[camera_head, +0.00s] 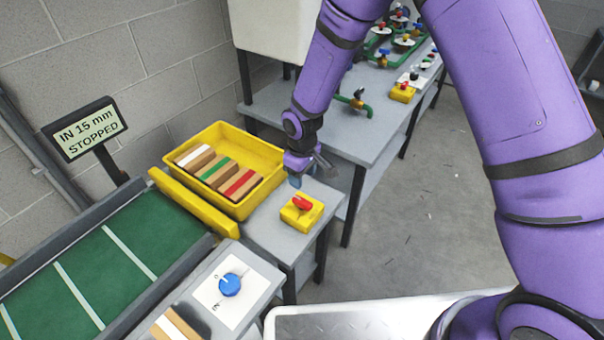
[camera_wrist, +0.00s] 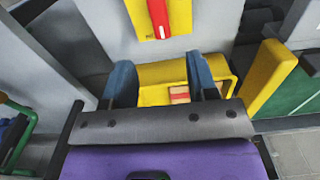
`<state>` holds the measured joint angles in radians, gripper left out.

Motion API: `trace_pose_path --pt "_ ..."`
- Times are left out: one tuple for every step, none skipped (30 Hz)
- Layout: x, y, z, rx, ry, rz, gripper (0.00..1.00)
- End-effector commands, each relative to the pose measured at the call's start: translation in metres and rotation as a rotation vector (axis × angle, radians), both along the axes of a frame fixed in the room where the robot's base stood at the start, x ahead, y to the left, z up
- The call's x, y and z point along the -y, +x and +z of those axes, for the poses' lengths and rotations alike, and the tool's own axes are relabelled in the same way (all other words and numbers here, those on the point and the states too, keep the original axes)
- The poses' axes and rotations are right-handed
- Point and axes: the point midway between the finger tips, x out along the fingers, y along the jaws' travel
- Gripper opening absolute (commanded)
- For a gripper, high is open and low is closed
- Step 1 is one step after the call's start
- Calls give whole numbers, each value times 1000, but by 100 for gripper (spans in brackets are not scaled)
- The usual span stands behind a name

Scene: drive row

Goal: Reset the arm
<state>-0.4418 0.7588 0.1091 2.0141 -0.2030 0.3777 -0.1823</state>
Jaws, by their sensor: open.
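My purple arm reaches across the head view from the right and bends down to my gripper (camera_head: 308,172), which hangs over the right side of the yellow bin, near the grey table behind the yellow switch box (camera_head: 301,211). In the wrist view my gripper (camera_wrist: 160,72) shows two blue-grey fingers set well apart, with nothing held between them. The yellow bin (camera_wrist: 155,74) shows beyond and between the fingers. The switch box with its red handle (camera_wrist: 159,18) lies at the top of that view.
The yellow bin (camera_head: 262,155) holds blocks with white, green and red stripes. A green conveyor (camera_head: 118,252) with a sign reading "IN 15 mm STOPPED" (camera_head: 84,129) stands left. A blue knob (camera_head: 230,284) sits in front. Tables with valves stand behind; floor at right is open.

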Motion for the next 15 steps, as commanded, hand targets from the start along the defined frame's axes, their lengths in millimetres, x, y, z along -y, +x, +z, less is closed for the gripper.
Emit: trace_pose_path --pt "0 0 0 0 0 0 53" --pt "0 0 0 0 0 0 53" --pt "0 0 0 0 0 0 53" --pt "0 0 0 0 0 0 53" --pt "0 0 0 0 0 0 53" --pt "0 0 1 1 0 0 53" --pt "1 1 2 1 0 -2 53" --pt "2 1 4 4 0 -5 53" --pt "4 2 10 8 1 -11 53" --pt "6 4 16 13 2 -18 53" --pt "9 5 23 18 2 -26 53" --pt "14 6 35 27 4 -39 53" --pt "18 8 44 36 5 -50 53" --pt "23 9 55 43 6 -64 53" --pt "31 10 71 54 7 -84 53"
